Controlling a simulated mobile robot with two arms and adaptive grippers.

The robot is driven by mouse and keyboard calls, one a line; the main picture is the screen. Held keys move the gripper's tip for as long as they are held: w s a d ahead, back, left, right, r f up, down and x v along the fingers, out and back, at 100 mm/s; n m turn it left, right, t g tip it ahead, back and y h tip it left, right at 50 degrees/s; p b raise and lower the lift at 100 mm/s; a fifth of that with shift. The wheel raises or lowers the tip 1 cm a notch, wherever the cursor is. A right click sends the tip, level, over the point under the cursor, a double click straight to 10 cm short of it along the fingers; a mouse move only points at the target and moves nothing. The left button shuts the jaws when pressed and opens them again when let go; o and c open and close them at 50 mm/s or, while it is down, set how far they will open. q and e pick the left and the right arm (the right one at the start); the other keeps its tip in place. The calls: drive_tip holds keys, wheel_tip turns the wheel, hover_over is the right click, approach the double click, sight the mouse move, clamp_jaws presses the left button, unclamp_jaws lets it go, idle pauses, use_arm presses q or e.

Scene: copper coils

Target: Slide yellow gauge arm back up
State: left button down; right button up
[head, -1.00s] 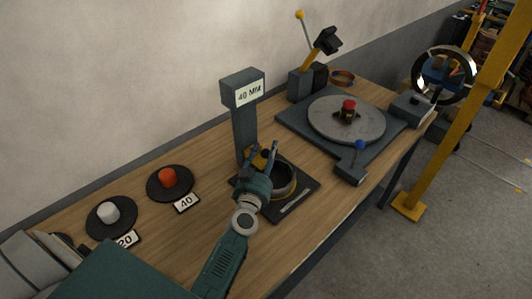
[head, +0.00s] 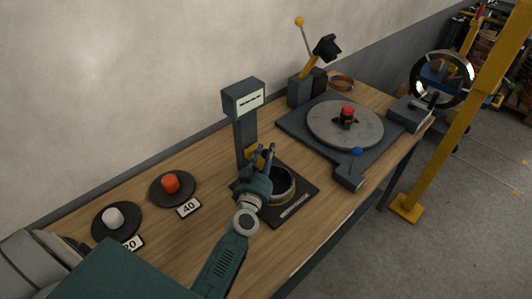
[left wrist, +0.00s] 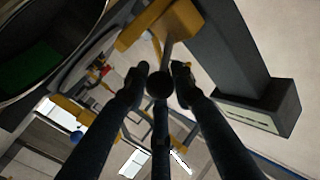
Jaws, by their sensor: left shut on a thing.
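The gauge is a dark column (head: 244,133) with a display head (head: 243,98) that shows dashes. Its yellow gauge arm (head: 251,152) sits low on the column, partly hidden behind my gripper. In the left wrist view the yellow arm (left wrist: 172,25) carries a dark round knob (left wrist: 160,84). My left gripper (head: 265,152) is at the arm, and its fingers (left wrist: 160,78) are shut on the knob. A dark open ring (head: 285,188) stands on the gauge's base plate (head: 298,207), just right of my gripper. My right gripper is out of view.
Discs with a white piece (head: 113,216) and a red piece (head: 170,182) lie to the left, with number cards. A round turntable (head: 372,130) and a yellow-handled lever (head: 317,60) stand to the right. The bench front (head: 262,248) is clear.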

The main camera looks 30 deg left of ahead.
use_arm(q)
wheel_tip(320, 180, up, 2)
drive_tip(key=shift+r+p, duration=0.15)
drive_tip(key=shift+p, duration=0.4)
drive_tip(key=shift+w, duration=0.15)
drive_tip(key=shift+r, duration=0.1)
drive_tip(key=c, duration=1.4)
unclamp_jaws()
drive_tip(key=shift+c, duration=0.2)
drive_tip(key=shift+s+f, duration=0.2)
drive_tip(key=shift+s, duration=0.05)
drive_tip(key=shift+s+d, duration=0.15)
drive_tip(key=shift+s, duration=0.2)
drive_tip(key=v, duration=1.1)
drive_tip(key=shift+r, duration=0.1)
